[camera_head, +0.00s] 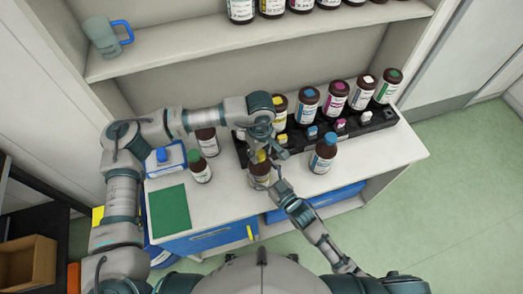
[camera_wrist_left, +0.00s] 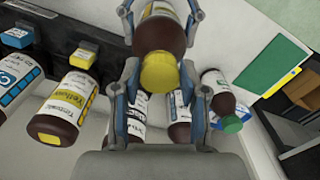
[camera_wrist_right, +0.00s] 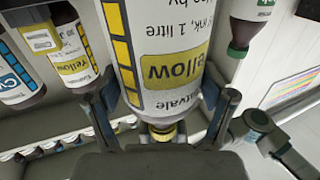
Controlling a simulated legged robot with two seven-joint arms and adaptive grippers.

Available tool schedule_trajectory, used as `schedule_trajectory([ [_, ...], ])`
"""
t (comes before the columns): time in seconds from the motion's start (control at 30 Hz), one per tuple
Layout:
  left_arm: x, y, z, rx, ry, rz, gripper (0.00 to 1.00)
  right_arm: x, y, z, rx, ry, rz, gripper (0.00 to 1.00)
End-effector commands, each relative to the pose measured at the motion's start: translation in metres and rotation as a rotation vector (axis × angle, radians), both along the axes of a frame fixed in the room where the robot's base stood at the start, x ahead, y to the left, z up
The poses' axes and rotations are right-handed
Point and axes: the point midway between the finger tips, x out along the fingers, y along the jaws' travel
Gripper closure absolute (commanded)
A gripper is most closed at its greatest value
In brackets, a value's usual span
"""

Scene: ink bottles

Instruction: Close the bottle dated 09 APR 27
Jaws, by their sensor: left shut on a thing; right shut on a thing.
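A brown bottle with a white and yellow "Yellow" label (camera_wrist_right: 165,55) stands at the front of the counter; it also shows in the head view (camera_head: 260,173). My right gripper (camera_head: 272,184) is shut around its body. A yellow cap (camera_wrist_left: 160,73) sits at the bottle's neck, and it also shows in the right wrist view (camera_wrist_right: 163,132). My left gripper (camera_head: 262,150) comes from above and is shut on this cap, with one finger on each side. I cannot tell how tightly the cap is seated. No date is readable on the label.
A black rack (camera_head: 350,133) with several bottles and coloured blocks stands behind. A blue-capped bottle (camera_head: 323,155) is to the right. A green-capped bottle (camera_head: 199,168) and another brown bottle (camera_head: 207,140) are to the left, near a green mat (camera_head: 170,210).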

Motion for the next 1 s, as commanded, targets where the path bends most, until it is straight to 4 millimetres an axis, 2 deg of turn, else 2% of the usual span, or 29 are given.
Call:
schedule_trajectory([
  [0.6,0.0068,0.0043,-0.0004,-0.001,-0.006,-1.578,0.72,-0.0005,-0.0002,0.0009,0.002,-0.002,0.001,1.0],
  [0.7,0.0081,0.0043,-0.0005,-0.001,-0.006,-1.751,0.72,-0.0006,0.0,0.0009,0.001,-0.003,0.001,1.0],
  [0.8,0.0091,0.0044,-0.0004,0.0,-0.007,-1.847,0.71,-0.0008,0.0002,0.001,0.001,-0.003,0.002,1.0],
  [1.0,0.0099,0.0047,-0.0002,0.002,-0.008,-1.879,0.7,-0.0013,0.0005,0.0009,0.002,-0.004,0.003,1.0],
])
